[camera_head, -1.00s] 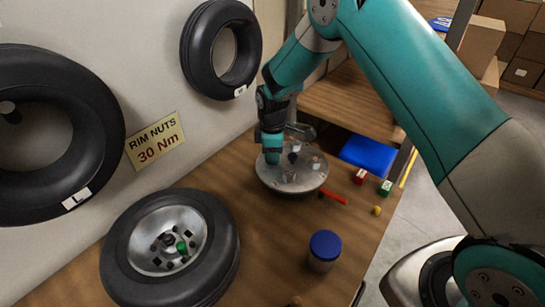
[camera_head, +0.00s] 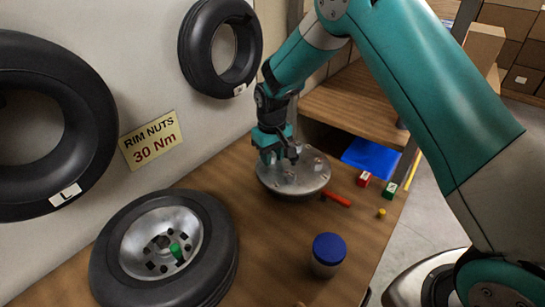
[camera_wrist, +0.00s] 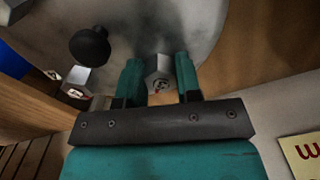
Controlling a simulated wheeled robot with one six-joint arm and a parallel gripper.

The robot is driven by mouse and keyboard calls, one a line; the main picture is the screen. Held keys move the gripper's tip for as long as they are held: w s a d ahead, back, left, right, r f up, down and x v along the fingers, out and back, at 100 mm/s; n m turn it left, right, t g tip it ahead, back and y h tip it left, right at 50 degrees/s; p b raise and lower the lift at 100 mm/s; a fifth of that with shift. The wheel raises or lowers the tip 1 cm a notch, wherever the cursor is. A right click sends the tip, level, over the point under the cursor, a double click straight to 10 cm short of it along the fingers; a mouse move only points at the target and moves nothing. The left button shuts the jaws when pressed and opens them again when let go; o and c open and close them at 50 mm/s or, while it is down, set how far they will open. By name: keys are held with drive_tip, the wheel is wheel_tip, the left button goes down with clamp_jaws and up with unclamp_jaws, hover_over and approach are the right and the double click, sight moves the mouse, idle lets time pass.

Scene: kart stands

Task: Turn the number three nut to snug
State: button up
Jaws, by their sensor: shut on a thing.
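A round grey metal rim plate (camera_head: 318,181) lies on the bench and also fills the top of the wrist view (camera_wrist: 205,30). My gripper (camera_head: 284,157) is at the plate's far edge. In the wrist view its two teal fingers (camera_wrist: 159,82) are closed on the sides of a silver hex nut (camera_wrist: 158,72). The nut's end has a small red mark, too small to read surely. A second hex nut (camera_wrist: 75,82) with a mark stands to the left, beside a dark round knob (camera_wrist: 90,46). Whether the held nut is tight does not show.
A wheel with tyre (camera_head: 218,262) lies at the left. A blue-lidded jar (camera_head: 327,255) stands in front. A red stick (camera_head: 337,199), red block (camera_head: 363,179), green block (camera_head: 389,190) and yellow piece (camera_head: 381,212) lie right of the plate. A wall sign (camera_head: 151,141) reads "RIM NUTS 30 Nm".

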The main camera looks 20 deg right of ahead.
drive_tip(key=m, duration=0.3)
drive_tip(key=m+b, duration=0.1)
drive_tip(key=m, duration=0.2)
drive_tip(key=shift+w+a+m, duration=0.1)
drive_tip(key=shift+a+m, duration=0.1)
drive_tip(key=shift+m, duration=0.1)
drive_tip(key=m, duration=0.5)
drive_tip(key=shift+w+a+m+b, duration=0.1)
drive_tip(key=shift+m+b, duration=0.2)
drive_tip(key=shift+b, duration=0.1)
drive_tip(key=shift+r, duration=0.1)
drive_tip(key=o, duration=0.9)
wheel_tip(320, 180, up, 17)
drive_tip(key=b, duration=0.2)
drive_tip(key=shift+r+b, duration=0.15)
drive_tip(key=shift+b, duration=0.15)
